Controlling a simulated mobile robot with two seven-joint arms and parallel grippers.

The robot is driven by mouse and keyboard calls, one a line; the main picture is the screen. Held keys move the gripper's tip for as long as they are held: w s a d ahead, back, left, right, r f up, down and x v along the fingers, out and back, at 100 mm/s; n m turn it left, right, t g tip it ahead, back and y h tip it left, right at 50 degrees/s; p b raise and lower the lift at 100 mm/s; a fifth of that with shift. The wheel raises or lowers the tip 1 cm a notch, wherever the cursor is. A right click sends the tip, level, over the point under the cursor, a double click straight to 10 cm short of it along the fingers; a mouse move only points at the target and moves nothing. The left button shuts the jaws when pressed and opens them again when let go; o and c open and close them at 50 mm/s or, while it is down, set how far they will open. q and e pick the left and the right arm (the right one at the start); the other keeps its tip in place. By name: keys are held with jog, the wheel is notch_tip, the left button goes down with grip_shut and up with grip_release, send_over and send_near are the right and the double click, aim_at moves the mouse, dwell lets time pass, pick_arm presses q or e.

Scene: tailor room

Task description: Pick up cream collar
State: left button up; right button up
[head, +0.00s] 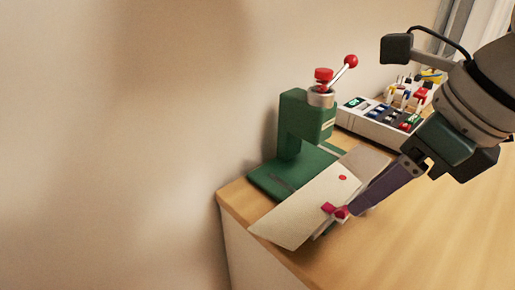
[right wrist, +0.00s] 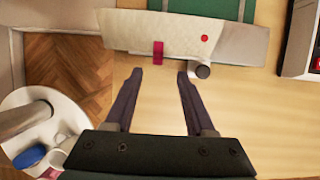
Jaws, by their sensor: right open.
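The cream collar (head: 308,207) is a long flat pale piece with a red dot, lying across the front of the green press's base and reaching out at the table edge. In the right wrist view the collar (right wrist: 180,35) spans the top, with a red clip-like piece (right wrist: 158,50) at its near edge. My right gripper (right wrist: 160,73) is open and empty, its two dark fingers pointing at that edge on either side of the red piece. In the head view its fingers (head: 350,211) overlap the collar's near edge; contact cannot be told. My left gripper is not in view.
The green press (head: 291,125) with a red-knobbed lever stands behind the collar. A pale box with coloured buttons (head: 378,122) stands at the back, by the wall. A small grey round part (right wrist: 203,72) sits by the right fingertip. The table (head: 430,225) is clear at the front right.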

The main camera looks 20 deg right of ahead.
aim_at(345, 207)
jog(key=x, duration=0.5)
jog(key=shift+w+a, duration=0.25)
jog(key=shift+a, duration=0.05)
jog(key=shift+c, duration=0.3)
grip_shut()
